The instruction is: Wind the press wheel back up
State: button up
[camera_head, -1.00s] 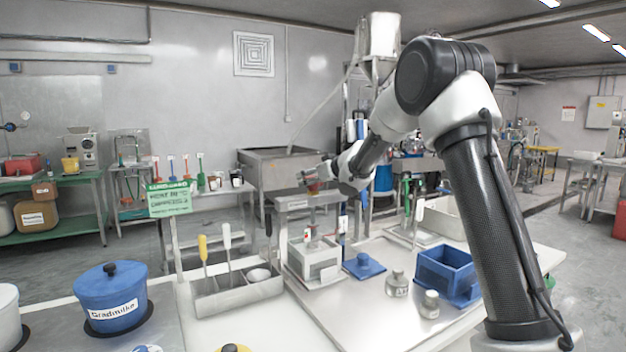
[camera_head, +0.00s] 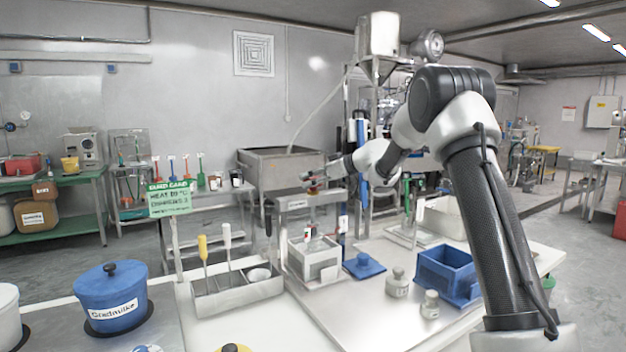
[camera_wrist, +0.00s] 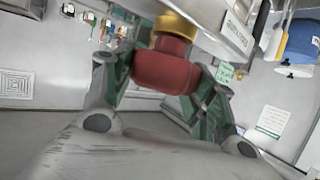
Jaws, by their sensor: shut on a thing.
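The press (camera_head: 297,203) stands at the far side of the white bench, with a pale box-like base and a flat top plate. My gripper (camera_head: 312,183) is just above the top plate, where a small bit of red shows; the wheel's full shape is hidden at this distance. In the wrist view, my gripper (camera_wrist: 163,82) has its fingers on both sides of a red knob (camera_wrist: 160,72) with a yellow band, part of the press wheel by its place. It is shut on this knob. The rest of the wheel cannot be made out there.
A grey caddy (camera_head: 238,297) with upright tools stands left of the press. A blue pot (camera_head: 110,290) is at front left.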

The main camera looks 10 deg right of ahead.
aim_at(316, 177)
jog(key=n+g+y, duration=0.1)
jog(key=n+g, duration=0.1)
jog(key=n+g+y, duration=0.1)
jog(key=n+g, duration=0.1)
jog(key=shift+f+y, duration=0.1)
jog(key=shift+y, duration=0.2)
jog(key=shift+n+g+y, duration=0.4)
jog(key=shift+n+g, duration=1.4)
jog(key=shift+g, duration=0.2)
jog(key=shift+g, duration=0.3)
jog(key=o, duration=1)
jog(key=v, duration=0.5)
jog(key=shift+d, duration=0.2)
jog(key=shift+v, duration=1.1)
